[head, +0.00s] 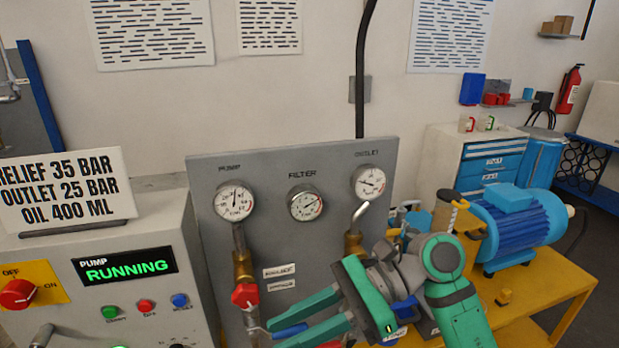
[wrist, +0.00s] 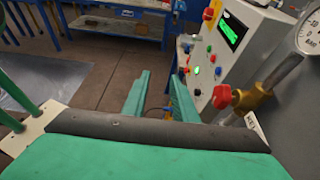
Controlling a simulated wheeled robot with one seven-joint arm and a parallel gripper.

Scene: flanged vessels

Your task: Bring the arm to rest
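My gripper (head: 278,334) shows at the bottom centre of the head view, in front of the gauge panel (head: 290,240). Its two green fingers point to the lower left with a gap between them. In the wrist view, my gripper (wrist: 157,80) also has its fingers apart, with only floor visible between them. My arm (head: 455,290) is bent at the lower right, partly over the panel's right side.
A red valve handle (head: 245,296) on a brass fitting sits left of my gripper. The control box (head: 130,290) reads RUNNING, with a red selector knob (head: 17,293). A blue motor (head: 515,225) stands on the yellow bench (head: 555,283) at right. Open floor (wrist: 105,75) shows in the wrist view.

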